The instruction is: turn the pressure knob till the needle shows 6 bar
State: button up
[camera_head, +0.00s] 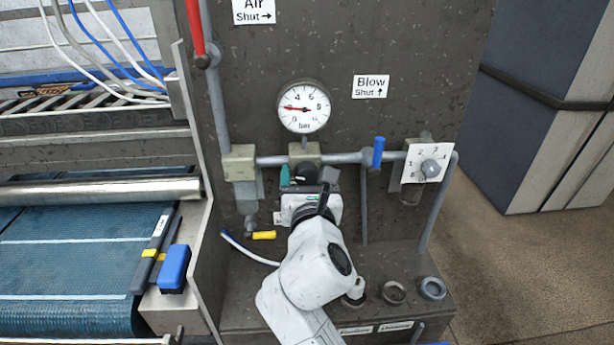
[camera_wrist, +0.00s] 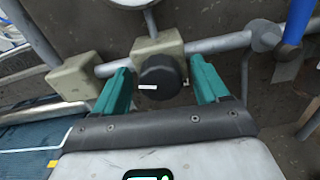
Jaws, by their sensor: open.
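The round white pressure gauge (camera_head: 304,107) stands above the pipe; its red needle points left, close to the 2 mark. The black pressure knob (camera_wrist: 158,76) sits on a beige block below the gauge, with a short white mark on the lower left of its face. In the head view the knob (camera_head: 306,171) is partly hidden by my wrist. My gripper (camera_wrist: 161,74) is open, one teal finger on each side of the knob. A gap shows on both sides in the wrist view, wider on the right.
A blue-handled lever (camera_head: 378,152) stands on the pipe (camera_head: 345,158) right of the knob, and a numbered dial plate (camera_head: 427,162) lies farther right. A beige block (camera_head: 239,163) is to the left. A yellow-handled part (camera_head: 264,235) hangs lower left.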

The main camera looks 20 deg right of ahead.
jog(key=shift+c, duration=0.3)
jog(key=c, duration=1)
jog(key=shift+o, duration=0.2)
